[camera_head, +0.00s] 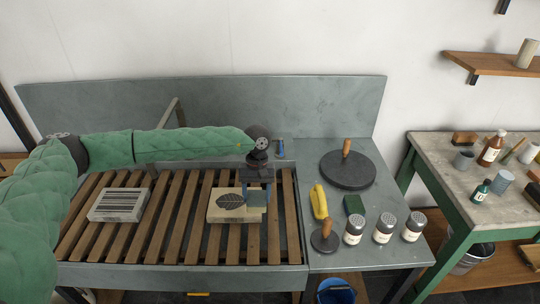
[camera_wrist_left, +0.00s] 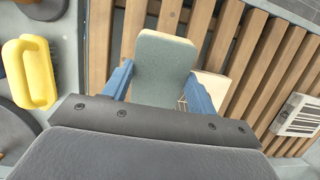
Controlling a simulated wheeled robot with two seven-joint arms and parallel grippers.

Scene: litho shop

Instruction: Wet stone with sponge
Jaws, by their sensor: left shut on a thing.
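My left gripper (camera_head: 257,203) is shut on a grey-green block (camera_head: 258,198), which looks like the sponge. In the left wrist view the block (camera_wrist_left: 163,62) sits between the two blue fingers (camera_wrist_left: 160,88). The pale stone (camera_head: 218,213) with a dark leaf drawing lies on the slatted rack, and the gripper is over its right part. In the left wrist view the block hides most of the stone (camera_wrist_left: 214,86). I cannot tell whether the block touches the stone. My right gripper is not in view.
A second stone (camera_head: 118,204) with a striped print lies on the wooden slats (camera_head: 174,215) at the left. To the right stand a yellow handled thing (camera_head: 319,201), a green block (camera_head: 354,205), a round dark disc (camera_head: 347,172) and several shakers (camera_head: 383,228). A grey backsplash (camera_head: 320,110) rises behind.

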